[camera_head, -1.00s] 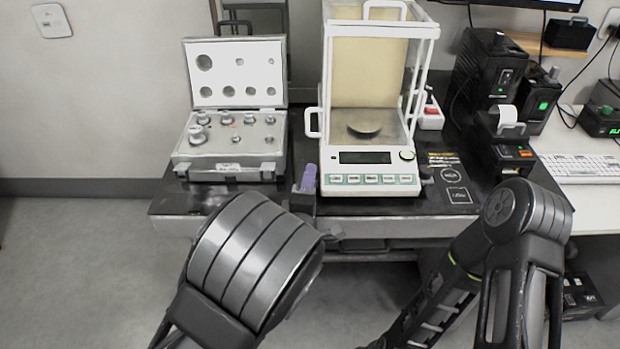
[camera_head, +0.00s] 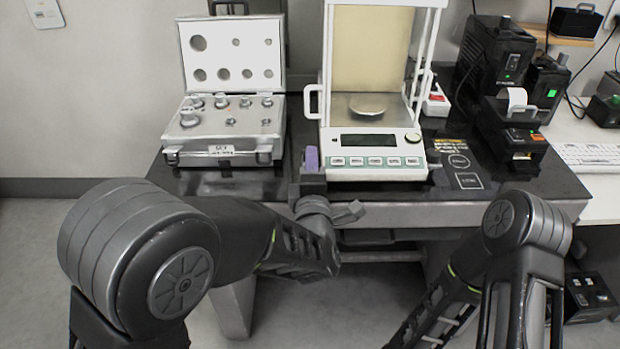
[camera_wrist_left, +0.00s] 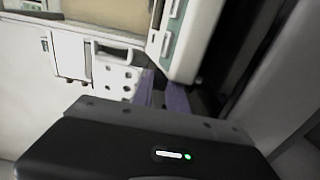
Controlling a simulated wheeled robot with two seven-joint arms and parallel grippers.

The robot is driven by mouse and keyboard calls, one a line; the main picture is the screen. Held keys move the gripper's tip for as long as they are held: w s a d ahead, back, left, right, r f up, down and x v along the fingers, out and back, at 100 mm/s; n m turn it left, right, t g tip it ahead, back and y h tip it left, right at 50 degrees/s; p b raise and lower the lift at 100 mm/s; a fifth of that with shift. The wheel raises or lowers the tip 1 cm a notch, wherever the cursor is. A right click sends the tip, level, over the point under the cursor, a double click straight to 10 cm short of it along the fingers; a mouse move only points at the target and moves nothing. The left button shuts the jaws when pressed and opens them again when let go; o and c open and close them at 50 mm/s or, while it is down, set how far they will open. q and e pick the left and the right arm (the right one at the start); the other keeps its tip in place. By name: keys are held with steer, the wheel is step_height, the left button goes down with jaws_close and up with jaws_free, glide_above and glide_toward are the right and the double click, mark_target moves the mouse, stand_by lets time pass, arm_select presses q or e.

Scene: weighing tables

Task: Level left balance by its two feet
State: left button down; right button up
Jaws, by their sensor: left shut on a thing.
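The white balance (camera_head: 372,172) with its glass draft shield stands on the dark table, with a round pan (camera_head: 367,106) inside. It also shows tilted in the wrist view (camera_wrist_left: 187,40). My left gripper (camera_head: 311,160), with purple finger pads, is at the balance's front left corner, low beside its base. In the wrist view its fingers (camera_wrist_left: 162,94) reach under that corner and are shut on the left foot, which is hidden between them. The right foot is too small to make out clearly. My right arm is at the lower right, and its gripper is out of view.
An open weight case (camera_head: 225,150) with several weights stands left of the balance, close to my left gripper. Black devices (camera_head: 497,60) and a small printer (camera_head: 517,130) stand to the right. The table's front edge (camera_head: 400,212) runs below the balance.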

arm_select(q)
steer(key=shift+n+y, duration=0.3)
steer(key=shift+y, duration=0.1)
arm_select(e)
steer(key=shift+f, duration=0.15)
arm_select(q)
steer(key=c, duration=1.3)
jaws_free()
steer(key=shift+s+d, duration=0.15)
steer(key=shift+s, duration=1.85)
steer(key=shift+s+d, duration=0.15)
steer(key=shift+s, duration=1.8)
arm_select(e)
steer(key=shift+f, duration=0.1)
